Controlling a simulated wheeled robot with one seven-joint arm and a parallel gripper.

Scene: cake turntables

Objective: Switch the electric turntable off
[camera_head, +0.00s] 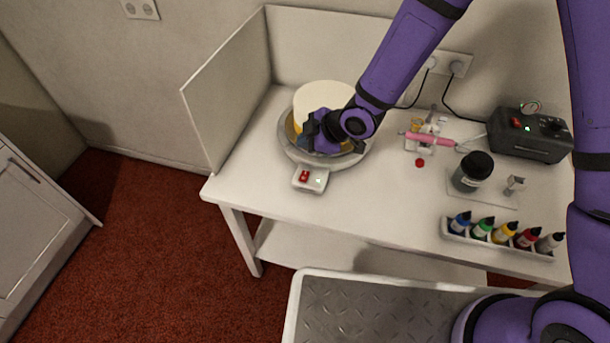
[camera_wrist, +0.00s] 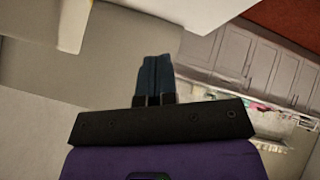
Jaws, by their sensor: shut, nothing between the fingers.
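The electric turntable (camera_head: 290,152) stands on the white table, with a round cream and yellow cake (camera_head: 320,96) on it. Its control box (camera_head: 309,186) juts out at the front, with a red switch (camera_head: 304,176) and a small green light beside it. My gripper (camera_head: 308,132) is over the front left of the turntable, close to the cake, and hides part of both. I cannot tell whether it touches them. In the wrist view the dark fingers (camera_wrist: 155,75) are together with nothing between them. The switch does not show in the wrist view.
A white side panel (camera_head: 229,92) stands left of the turntable. To the right are a pink airbrush (camera_head: 430,139), a dark jar (camera_head: 473,171), a black power box (camera_head: 530,134) with cables, and a tray of colour bottles (camera_head: 452,233). The table's front left is clear.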

